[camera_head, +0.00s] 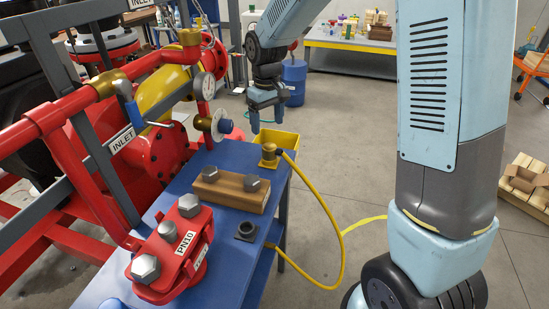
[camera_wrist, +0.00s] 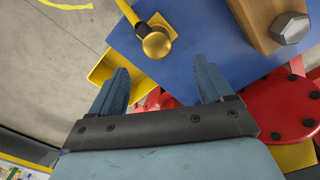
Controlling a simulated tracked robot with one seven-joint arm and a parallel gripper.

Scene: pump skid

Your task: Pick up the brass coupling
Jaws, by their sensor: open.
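The brass coupling (camera_head: 268,156) stands upright near the far right corner of the blue bench (camera_head: 225,157), with a yellow hose (camera_head: 326,215) running from it. In the wrist view the coupling (camera_wrist: 156,43) shows its round brass top, beyond and between the fingertips. My gripper (camera_head: 267,116) is open and empty, above the bench and apart from the coupling. In the wrist view both dark blue fingers of my gripper (camera_wrist: 162,72) are spread, with nothing between them.
A yellow bin (camera_head: 283,140) is at the bench's far end. A wooden block with bolts (camera_head: 230,190), a dark square fitting (camera_head: 248,231) and a red flange (camera_head: 175,255) sit nearer. Red pipework with a gauge (camera_head: 203,86) stands left.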

